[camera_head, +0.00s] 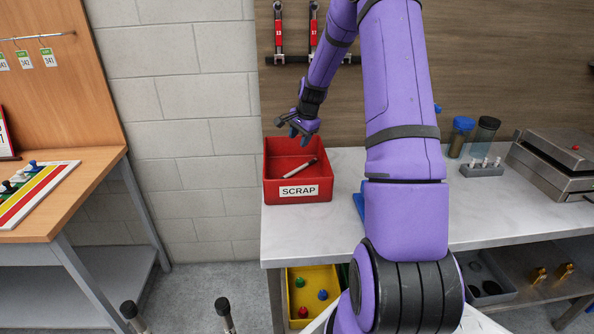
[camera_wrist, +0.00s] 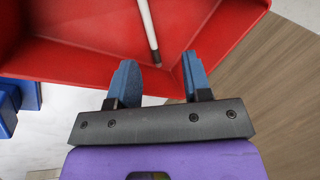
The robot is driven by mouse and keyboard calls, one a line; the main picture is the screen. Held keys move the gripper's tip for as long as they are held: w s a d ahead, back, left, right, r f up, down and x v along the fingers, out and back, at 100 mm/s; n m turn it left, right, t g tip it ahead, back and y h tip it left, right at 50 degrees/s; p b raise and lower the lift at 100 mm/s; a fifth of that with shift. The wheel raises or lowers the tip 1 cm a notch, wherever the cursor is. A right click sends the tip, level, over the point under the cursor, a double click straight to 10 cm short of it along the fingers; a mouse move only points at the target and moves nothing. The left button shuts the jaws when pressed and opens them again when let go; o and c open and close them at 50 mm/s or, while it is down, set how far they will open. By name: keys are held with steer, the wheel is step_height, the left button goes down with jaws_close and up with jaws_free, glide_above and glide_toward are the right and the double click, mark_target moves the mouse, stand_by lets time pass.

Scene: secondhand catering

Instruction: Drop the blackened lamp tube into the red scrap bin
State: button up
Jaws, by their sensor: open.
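The red scrap bin (camera_head: 272,193) stands on the left end of the grey worktop, with a white SCRAP label on its front. A pale lamp tube (camera_head: 298,169) with a dark end lies inside the bin, slanting across it. In the wrist view, the tube (camera_wrist: 149,28) lies within the red bin (camera_wrist: 80,58), its dark end towards my gripper. My gripper (camera_head: 298,137) is above the back of the bin. In the wrist view, my gripper's (camera_wrist: 158,78) two blue fingers are apart with nothing held between them.
Dark-bodied jars (camera_head: 460,138), a grey holder with small tubes (camera_head: 482,169) and a metal appliance (camera_head: 560,165) stand on the worktop at right. A blue item is partly hidden behind my arm. A yellow bin (camera_head: 313,285) sits below. A wooden table (camera_head: 95,180) is at left.

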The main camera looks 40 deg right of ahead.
steer(key=v, duration=0.7)
stand_by(0.3)
steer(key=s+a+r+n, duration=0.4)
steer(key=s+a+r, duration=0.3)
steer(key=a, duration=0.4)
steer(key=s+a+r+n, duration=0.5)
steer(key=a+r, duration=0.5)
steer(key=a, duration=0.1)
steer(key=s+a+n+t, duration=0.1)
steer(key=s+a+n, duration=0.3)
steer(key=s, duration=0.6)
steer(key=s+a+r+n, duration=0.1)
steer(key=s+a+n, duration=0.3)
steer(key=s, duration=0.6)
steer(key=shift+s+a+r+t, duration=0.15)
steer(key=shift+s+a+t, duration=0.2)
steer(key=shift+a, duration=0.35)
